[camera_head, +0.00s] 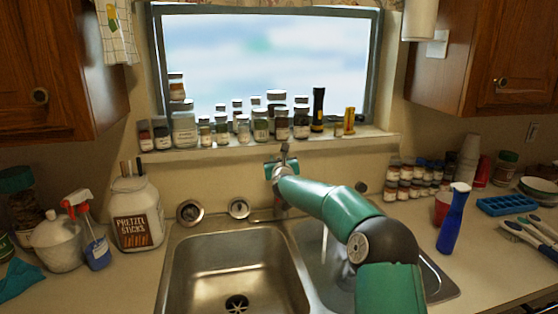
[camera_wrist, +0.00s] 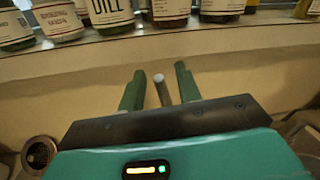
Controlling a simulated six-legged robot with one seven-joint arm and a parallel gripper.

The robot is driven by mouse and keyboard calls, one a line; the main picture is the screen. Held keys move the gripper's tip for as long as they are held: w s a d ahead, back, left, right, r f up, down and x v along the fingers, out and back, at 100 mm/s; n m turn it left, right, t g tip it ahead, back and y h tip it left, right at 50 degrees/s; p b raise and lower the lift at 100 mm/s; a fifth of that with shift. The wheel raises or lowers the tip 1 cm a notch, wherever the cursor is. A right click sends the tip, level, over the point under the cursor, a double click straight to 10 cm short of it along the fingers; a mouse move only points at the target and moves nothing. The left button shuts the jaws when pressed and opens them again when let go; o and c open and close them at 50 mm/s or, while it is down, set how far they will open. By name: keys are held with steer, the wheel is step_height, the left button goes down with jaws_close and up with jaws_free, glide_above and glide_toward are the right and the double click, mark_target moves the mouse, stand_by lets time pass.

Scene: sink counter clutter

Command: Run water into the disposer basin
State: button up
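The left sink basin (camera_head: 235,262) looks empty, with a dark drain opening (camera_head: 237,303) at its bottom. The right basin (camera_head: 318,255) is partly hidden by my arm; a pale vertical streak shows in it, and I cannot tell if it is water or a reflection. The faucet lever (camera_head: 284,149) stands up behind the sink, and my arm hides most of the faucet. My gripper (camera_head: 281,165) is at the lever. In the wrist view, my gripper (camera_wrist: 158,78) has its two green fingers apart, with the grey lever (camera_wrist: 161,92) between them and narrow gaps on both sides.
Spice jars (camera_head: 260,124) crowd the windowsill just beyond my gripper. A pretzel jar (camera_head: 137,215) and red-topped spray bottle (camera_head: 92,235) stand left.

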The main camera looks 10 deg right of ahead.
steer(key=shift+w, duration=0.1)
jaws_close()
steer(key=shift+s+a+f+t, duration=0.15)
steer(key=shift+s+f+t, duration=0.1)
steer(key=shift+t, duration=0.05)
steer(key=shift+s+a+f+n+t+y, duration=0.15)
steer(key=shift+s+a+f+n+t, duration=0.25)
steer(key=shift+s+a+n+t, duration=0.4)
steer(key=shift+s+a+f+n+t+y, duration=0.15)
steer(key=shift+s+a+f+n+t, duration=0.3)
steer(key=shift+n+t, duration=0.6)
steer(key=shift+r, duration=0.1)
jaws_free()
steer(key=shift+s, duration=0.1)
